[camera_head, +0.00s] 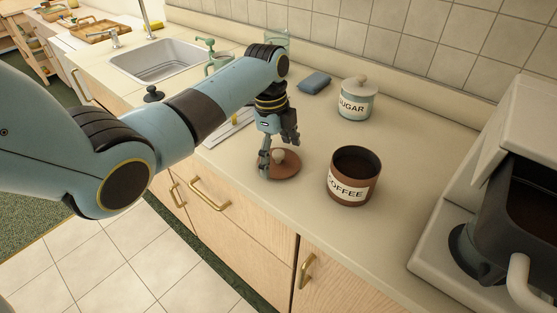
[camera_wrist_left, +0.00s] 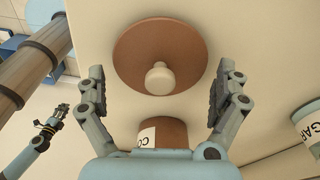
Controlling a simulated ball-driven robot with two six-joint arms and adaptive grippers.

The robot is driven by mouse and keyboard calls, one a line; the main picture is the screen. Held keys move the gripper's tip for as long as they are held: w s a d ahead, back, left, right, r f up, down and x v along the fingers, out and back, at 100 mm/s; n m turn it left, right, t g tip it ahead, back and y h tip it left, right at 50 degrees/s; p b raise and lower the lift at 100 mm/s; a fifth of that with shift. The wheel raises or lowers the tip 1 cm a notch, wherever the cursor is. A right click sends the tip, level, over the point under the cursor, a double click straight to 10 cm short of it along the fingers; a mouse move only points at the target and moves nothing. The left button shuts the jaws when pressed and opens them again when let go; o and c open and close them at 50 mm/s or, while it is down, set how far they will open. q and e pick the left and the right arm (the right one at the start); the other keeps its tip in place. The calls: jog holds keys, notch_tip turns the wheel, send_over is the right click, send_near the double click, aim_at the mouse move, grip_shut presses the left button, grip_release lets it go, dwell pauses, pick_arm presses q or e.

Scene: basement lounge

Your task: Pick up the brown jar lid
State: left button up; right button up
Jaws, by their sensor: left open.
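The brown jar lid (camera_head: 290,168) lies flat on the counter near its front edge, left of the coffee jar (camera_head: 352,178). It is a round disc with a pale knob. My left gripper (camera_head: 278,157) is open just above it, one finger hiding part of its left side. In the left wrist view the lid (camera_wrist_left: 160,35) and its knob lie ahead between the spread, empty fingers (camera_wrist_left: 161,70). The coffee jar is brown, upright and without a lid. What seems to be my right gripper (camera_wrist_left: 48,128) shows small at the lower left of the wrist view.
A lidded sugar jar (camera_head: 357,102) and a blue sponge (camera_head: 314,82) stand farther back by the wall. A white coffee machine (camera_head: 470,225) fills the right. A sink (camera_head: 160,62) is at the left. The counter between lid and sponge is clear.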

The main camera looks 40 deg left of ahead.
pick_arm(q)
jog(key=shift+s, duration=0.15)
grip_shut()
dwell(0.4)
